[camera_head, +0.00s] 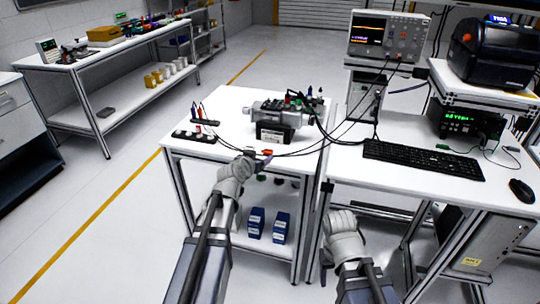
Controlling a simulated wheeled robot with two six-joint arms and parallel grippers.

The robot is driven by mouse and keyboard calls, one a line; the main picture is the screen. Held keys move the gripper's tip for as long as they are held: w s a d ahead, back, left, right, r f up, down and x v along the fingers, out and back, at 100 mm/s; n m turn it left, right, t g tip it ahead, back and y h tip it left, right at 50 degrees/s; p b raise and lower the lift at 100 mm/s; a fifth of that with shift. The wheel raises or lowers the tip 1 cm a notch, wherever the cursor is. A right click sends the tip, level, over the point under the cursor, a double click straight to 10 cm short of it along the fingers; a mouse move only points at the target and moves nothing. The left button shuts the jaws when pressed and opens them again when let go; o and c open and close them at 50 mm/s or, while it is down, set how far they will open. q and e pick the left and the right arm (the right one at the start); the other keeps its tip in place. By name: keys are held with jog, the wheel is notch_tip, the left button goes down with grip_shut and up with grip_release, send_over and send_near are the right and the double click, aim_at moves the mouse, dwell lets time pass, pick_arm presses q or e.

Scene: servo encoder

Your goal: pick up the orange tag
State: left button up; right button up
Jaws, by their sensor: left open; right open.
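A small orange-red piece, which looks like the orange tag (268,153), lies near the front edge of the white cart top (215,152). My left gripper (257,160) is open at that front edge, with its fingertips right beside the tag. I cannot tell whether they touch it. My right gripper (326,268) is open and empty, low in front of the gap between the cart and the desk, far from the tag. Its fingers are small and partly hidden by the wrist.
A grey servo motor (277,113) on a black block stands behind the tag, with black cables running right. A dark tray with probes (195,135) is at the left. Blue boxes (256,222) sit below.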

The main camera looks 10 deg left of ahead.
aim_at(267, 152)
pick_arm(q)
jog(key=shift+b+x, duration=1.15)
jog(key=shift+x, duration=2)
jog(key=shift+d+f, duration=0.1)
jog(key=shift+s, duration=0.1)
jog(key=shift+c, duration=0.3)
grip_shut()
